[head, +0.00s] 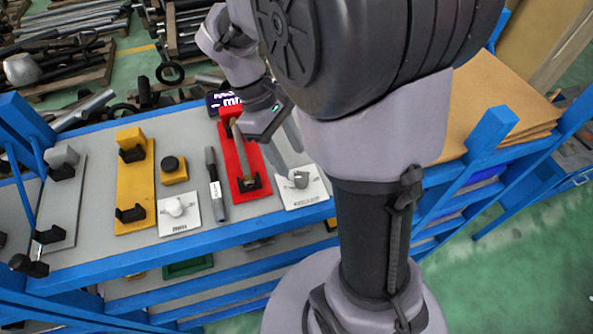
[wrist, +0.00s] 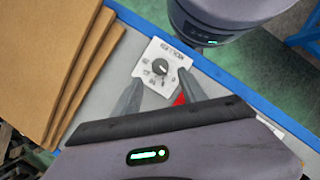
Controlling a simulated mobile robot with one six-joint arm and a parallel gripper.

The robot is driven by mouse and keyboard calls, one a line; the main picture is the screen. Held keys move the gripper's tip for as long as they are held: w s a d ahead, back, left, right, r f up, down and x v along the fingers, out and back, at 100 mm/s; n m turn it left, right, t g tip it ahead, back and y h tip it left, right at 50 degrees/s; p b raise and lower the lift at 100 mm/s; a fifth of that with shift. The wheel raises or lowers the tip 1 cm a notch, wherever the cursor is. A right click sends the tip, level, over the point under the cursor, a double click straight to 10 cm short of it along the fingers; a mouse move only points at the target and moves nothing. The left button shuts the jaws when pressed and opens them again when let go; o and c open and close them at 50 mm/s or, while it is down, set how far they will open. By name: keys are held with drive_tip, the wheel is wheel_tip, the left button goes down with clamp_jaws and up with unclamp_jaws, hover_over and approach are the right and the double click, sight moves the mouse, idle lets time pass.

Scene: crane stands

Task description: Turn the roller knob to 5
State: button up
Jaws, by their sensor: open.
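A white plate (wrist: 166,51) with a round dark grey knob (wrist: 160,67) lies between my fingertips in the wrist view. Marks ring the knob, but the lettering is too small to read surely. My gripper (wrist: 159,78) is open, its fingers apart on either side of the knob, with no contact that I can make out. The head view shows this plate (head: 312,197) and knob (head: 300,179) at the right of the bench, partly beside my arm. A second white plate (head: 189,226) with a pale knob (head: 177,208) lies further left. I cannot tell which label says roller.
A red holder (head: 232,155) with a rod stands left of the knob plate. A dark handle (head: 216,187), yellow button box (head: 173,170) and yellow holder (head: 128,184) lie further left. Cardboard sheets (head: 490,110) lie to the right. Blue rails (head: 180,241) edge the bench.

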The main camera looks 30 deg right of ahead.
sight(301, 176)
drive_tip(key=x, duration=0.3)
drive_tip(key=s+x, duration=0.1)
drive_tip(key=x, duration=0.2)
drive_tip(key=shift+r, duration=0.15)
drive_tip(key=shift+w, duration=0.2)
drive_tip(key=shift+w+f, duration=0.25)
drive_tip(key=shift+w, duration=0.05)
drive_tip(key=shift+s+r, duration=0.1)
drive_tip(key=shift+s, duration=0.15)
drive_tip(key=c, duration=0.6)
clamp_jaws()
